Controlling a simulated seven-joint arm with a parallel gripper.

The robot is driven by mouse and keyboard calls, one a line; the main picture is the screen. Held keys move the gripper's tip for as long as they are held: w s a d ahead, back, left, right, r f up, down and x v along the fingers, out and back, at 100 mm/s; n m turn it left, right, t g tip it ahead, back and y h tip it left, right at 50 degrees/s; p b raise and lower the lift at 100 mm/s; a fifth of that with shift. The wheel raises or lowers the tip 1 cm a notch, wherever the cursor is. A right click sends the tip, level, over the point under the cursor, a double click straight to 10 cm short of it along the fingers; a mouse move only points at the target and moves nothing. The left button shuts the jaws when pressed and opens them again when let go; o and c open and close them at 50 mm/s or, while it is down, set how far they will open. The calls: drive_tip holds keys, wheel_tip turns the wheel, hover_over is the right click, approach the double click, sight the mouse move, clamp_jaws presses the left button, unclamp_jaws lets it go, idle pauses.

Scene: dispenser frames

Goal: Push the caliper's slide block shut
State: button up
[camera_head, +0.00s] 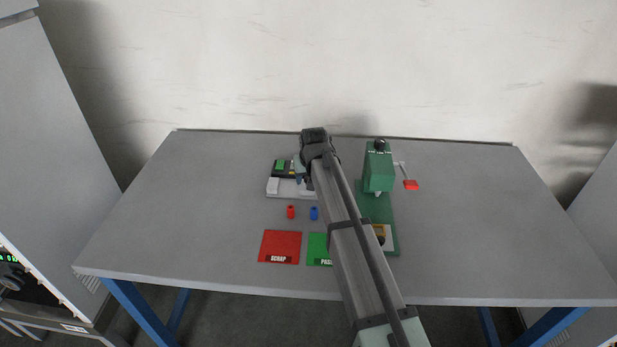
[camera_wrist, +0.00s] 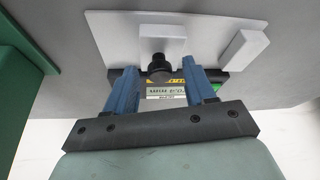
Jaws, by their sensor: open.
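The caliper's pale plate (camera_wrist: 110,35) carries two white blocks. The one with a black knob (camera_wrist: 160,62) appears to be the slide block (camera_wrist: 162,36); the other, a plain end block (camera_wrist: 243,50), stands apart from it with a clear gap. In the head view the end block (camera_head: 273,186) is at the plate's left, while my arm hides the slide block. My gripper (camera_wrist: 162,72) is open, its blue fingers on either side of the knob in the wrist view; I cannot tell whether they touch it. My gripper also shows at the caliper in the head view (camera_head: 302,178).
A green press (camera_head: 378,168) stands close on the right, with a red-ended lever (camera_head: 410,184).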

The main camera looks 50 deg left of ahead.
drive_tip(key=shift+c, duration=0.4)
clamp_jaws()
drive_tip(key=shift+s+a, duration=0.1)
drive_tip(key=s+a, duration=0.5)
drive_tip(key=shift+a, duration=0.1)
drive_tip(key=shift+s, duration=0.1)
drive_tip(key=shift+o, duration=0.4)
unclamp_jaws()
drive_tip(key=v, duration=1.4)
